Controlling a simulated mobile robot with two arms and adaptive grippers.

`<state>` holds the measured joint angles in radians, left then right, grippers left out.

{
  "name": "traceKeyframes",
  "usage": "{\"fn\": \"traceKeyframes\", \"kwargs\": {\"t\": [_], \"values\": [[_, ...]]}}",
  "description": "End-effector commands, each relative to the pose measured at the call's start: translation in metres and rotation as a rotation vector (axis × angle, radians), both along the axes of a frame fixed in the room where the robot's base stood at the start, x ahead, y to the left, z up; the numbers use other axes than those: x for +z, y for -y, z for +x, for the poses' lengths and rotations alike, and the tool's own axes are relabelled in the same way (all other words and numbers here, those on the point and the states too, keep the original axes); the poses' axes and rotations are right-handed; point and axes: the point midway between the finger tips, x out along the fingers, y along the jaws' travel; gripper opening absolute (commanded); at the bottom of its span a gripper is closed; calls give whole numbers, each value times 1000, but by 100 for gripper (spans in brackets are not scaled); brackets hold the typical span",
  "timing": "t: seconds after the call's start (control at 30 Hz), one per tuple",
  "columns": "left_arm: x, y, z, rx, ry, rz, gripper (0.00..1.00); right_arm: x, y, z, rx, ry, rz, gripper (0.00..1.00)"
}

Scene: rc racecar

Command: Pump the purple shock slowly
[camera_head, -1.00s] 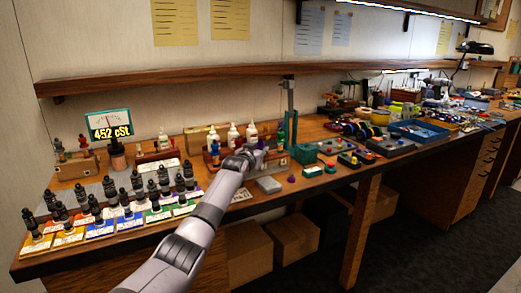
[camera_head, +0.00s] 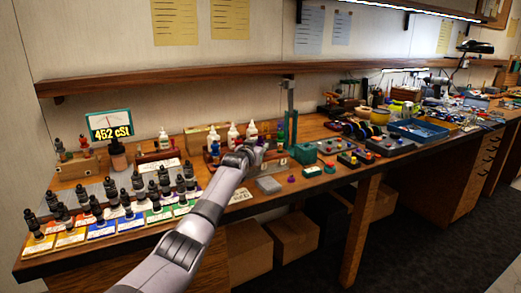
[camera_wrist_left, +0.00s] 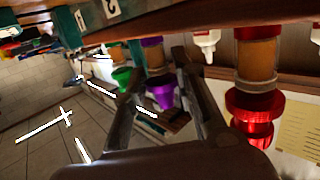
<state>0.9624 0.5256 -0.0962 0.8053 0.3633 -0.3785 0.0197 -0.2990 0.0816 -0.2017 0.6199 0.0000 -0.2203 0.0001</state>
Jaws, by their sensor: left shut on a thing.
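My left gripper (camera_head: 250,148) is at the shock rack on the bench and hides part of it in the head view. In the left wrist view, the purple shock (camera_wrist_left: 163,97) has a purple cap and a flared purple lower part. It sits between the two fingers of my left gripper (camera_wrist_left: 160,85), which is shut on it. A green shock (camera_wrist_left: 121,78) stands to its left and a red shock (camera_wrist_left: 254,112) to its right. My right gripper is not in view.
Several small dark-capped bottles stand on coloured cards (camera_head: 100,228) at the front left. A meter (camera_head: 110,126) reads 452 cSt. White bottles (camera_head: 232,134) stand behind the gripper.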

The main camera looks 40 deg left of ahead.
Motion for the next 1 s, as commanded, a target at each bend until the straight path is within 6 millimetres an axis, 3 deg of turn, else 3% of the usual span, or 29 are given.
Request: {"fn": "traceKeyframes", "kwargs": {"t": [0.43,0.47,0.8,1.0], "values": [[1,0,0,0,1,0,0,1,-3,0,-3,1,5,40],[1,0,0,0,1,0,27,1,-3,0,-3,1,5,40],[1,0,0,0,1,0,49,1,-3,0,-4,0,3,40],[1,0,0,0,0,0,49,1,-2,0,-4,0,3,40]]}}
